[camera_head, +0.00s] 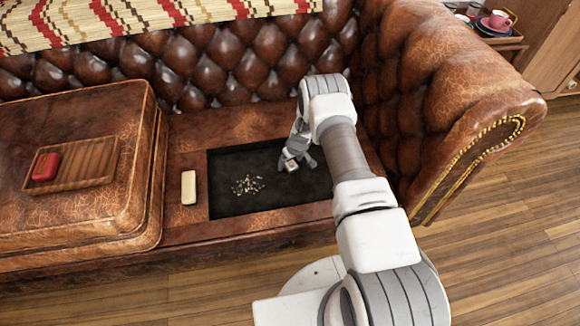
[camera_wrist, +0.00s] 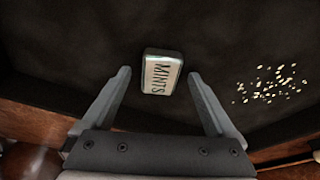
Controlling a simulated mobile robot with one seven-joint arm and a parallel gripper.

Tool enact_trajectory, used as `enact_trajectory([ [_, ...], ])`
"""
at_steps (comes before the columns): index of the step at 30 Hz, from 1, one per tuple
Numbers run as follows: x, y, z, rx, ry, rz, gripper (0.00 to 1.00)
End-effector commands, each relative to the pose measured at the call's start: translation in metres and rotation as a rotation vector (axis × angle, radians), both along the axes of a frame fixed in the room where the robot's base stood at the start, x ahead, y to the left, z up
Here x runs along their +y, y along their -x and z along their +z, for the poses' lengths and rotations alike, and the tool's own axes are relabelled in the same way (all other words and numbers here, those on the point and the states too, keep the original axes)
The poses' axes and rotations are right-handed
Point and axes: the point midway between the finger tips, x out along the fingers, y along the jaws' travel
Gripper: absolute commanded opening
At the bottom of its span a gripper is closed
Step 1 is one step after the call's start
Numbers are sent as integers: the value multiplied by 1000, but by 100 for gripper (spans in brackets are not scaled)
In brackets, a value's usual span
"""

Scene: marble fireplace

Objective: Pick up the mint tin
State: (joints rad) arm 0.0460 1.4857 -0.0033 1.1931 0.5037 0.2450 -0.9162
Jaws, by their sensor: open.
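The mint tin (camera_wrist: 162,72) is a small, light-faced box lettered MINTS. It lies face up on the dark floor of a recess in the sofa seat. In the wrist view it sits between the lines of my fingers, slightly beyond their tips. My gripper (camera_wrist: 160,74) is open, one finger to each side of the tin, with no contact visible. In the head view my gripper (camera_head: 298,162) reaches down into the recess, and the tin (camera_head: 291,165) shows as a small pale patch by the fingers.
Scattered pale crumbs (camera_head: 248,184) lie left of my gripper in the dark recess (camera_head: 228,162). A cream bar (camera_head: 188,187) rests on the rim. A thick cushion (camera_head: 70,210) at left bears a wooden tray (camera_head: 98,165) with a red object (camera_head: 46,167). The tufted backrest and right armrest (camera_head: 450,100) enclose the seat.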

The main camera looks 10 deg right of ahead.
Motion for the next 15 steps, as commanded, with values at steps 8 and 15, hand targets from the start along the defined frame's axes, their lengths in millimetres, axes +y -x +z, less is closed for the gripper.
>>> enact_trajectory([
  [8, 0, 0, 1, 1, 0, -1, 67],
  [15, 0, 0, 1, 1, 0, -1, 24],
])
